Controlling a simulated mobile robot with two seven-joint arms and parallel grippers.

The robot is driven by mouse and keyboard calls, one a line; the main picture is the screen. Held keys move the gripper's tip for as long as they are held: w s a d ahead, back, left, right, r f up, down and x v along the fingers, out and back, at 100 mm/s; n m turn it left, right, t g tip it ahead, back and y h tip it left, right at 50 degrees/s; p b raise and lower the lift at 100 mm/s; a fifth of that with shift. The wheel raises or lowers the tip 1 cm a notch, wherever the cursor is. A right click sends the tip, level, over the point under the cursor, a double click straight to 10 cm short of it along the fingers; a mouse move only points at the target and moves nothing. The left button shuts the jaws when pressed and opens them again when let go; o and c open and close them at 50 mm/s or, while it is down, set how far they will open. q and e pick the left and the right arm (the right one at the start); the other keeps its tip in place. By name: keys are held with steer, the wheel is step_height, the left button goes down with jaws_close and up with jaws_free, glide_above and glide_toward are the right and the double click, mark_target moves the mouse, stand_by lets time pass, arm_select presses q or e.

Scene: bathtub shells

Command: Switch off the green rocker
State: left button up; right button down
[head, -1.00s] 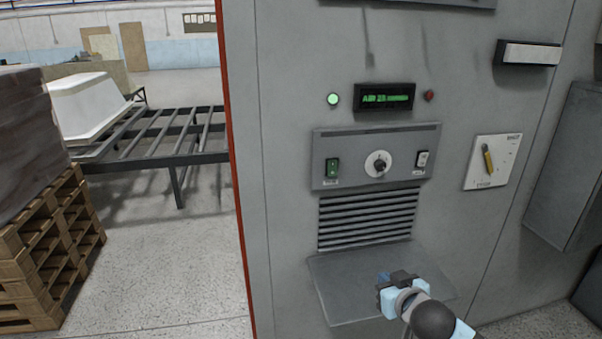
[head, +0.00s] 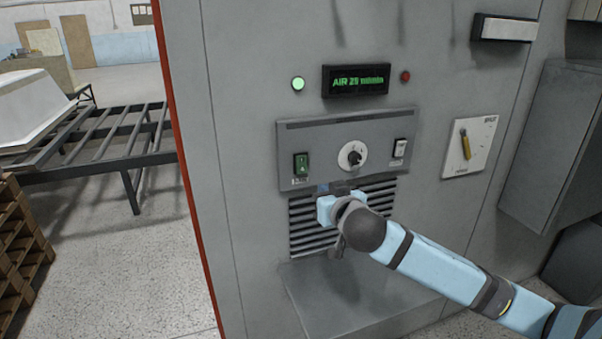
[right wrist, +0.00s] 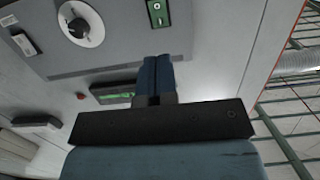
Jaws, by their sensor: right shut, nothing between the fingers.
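The green rocker (head: 301,165) sits at the left end of the grey control panel (head: 336,126). It also shows in the right wrist view (right wrist: 157,13), at the top beyond my fingers. My right gripper (head: 328,188) is in front of the louvred vent, below and to the right of the green rocker and apart from it. In the right wrist view its blue fingers (right wrist: 154,76) are together and empty. Which side of the rocker is pressed in is too small to tell. My left gripper is not in view.
A round knob (head: 353,156) and a white rocker (head: 400,147) share the panel. Above are a lit green lamp (head: 298,83), a display (head: 356,81) and a red button (head: 405,76). A grey shelf (head: 320,285) juts out below the vent.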

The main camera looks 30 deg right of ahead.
steer(key=p, duration=0.3)
glide_toward(301, 170)
steer(key=x, duration=0.7)
steer(key=shift+w, duration=0.3)
